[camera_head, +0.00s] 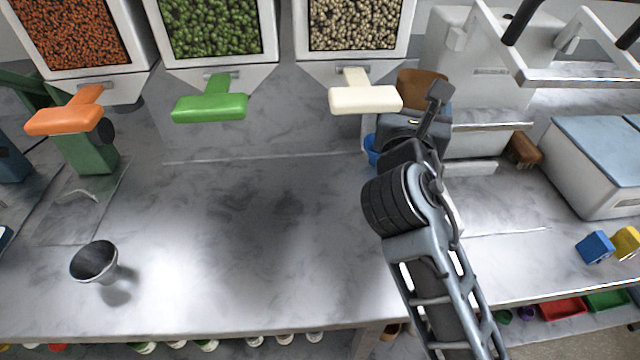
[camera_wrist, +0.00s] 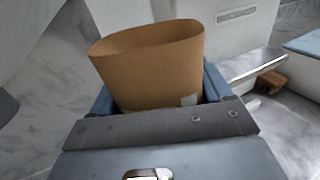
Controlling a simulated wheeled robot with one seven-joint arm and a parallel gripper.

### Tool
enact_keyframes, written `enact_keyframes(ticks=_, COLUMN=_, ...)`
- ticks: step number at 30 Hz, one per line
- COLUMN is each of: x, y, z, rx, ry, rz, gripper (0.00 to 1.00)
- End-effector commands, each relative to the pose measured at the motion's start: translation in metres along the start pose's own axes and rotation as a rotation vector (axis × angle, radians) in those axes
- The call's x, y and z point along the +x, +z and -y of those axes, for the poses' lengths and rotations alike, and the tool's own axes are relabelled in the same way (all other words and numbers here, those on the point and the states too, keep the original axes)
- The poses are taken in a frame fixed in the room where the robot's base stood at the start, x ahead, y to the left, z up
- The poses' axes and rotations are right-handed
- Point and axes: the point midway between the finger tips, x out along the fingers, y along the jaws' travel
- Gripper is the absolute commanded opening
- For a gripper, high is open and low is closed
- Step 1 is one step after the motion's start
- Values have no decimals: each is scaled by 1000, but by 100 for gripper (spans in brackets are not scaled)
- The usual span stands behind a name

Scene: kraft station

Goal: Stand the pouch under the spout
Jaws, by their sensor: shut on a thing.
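The brown kraft pouch (camera_head: 424,84) is upright with its mouth open upward, just right of the white handle (camera_head: 366,98) of the right-hand dispenser. It also shows in the wrist view (camera_wrist: 150,70), between the two blue fingers. My gripper (camera_wrist: 158,103) is shut on the pouch. In the head view, my gripper (camera_head: 412,122) and arm hide the pouch's lower part, so I cannot tell whether it touches the counter. Three dispensers hold orange, green and pale beige contents, with an orange handle (camera_head: 66,118), a green handle (camera_head: 211,106) and the white one. The spout openings are not clear.
A metal cup or funnel (camera_head: 94,262) is at the counter's front left. A white machine (camera_head: 480,65) stands behind and right of my gripper. A white box with a blue-grey lid (camera_head: 597,150) and small blue (camera_head: 595,247) and yellow blocks are at the right. The counter's middle (camera_head: 250,230) is clear.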

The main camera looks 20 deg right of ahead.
Motion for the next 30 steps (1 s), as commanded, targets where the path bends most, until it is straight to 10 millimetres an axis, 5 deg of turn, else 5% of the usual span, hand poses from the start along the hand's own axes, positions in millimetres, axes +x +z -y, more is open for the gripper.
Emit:
enact_keyframes(ticks=15, x=-40, y=-58, z=-89, rx=-3, ry=3, rz=-1, gripper=49)
enact_keyframes(ticks=30, x=-46, y=-104, z=-102, rx=-3, ry=0, rz=-2, gripper=49)
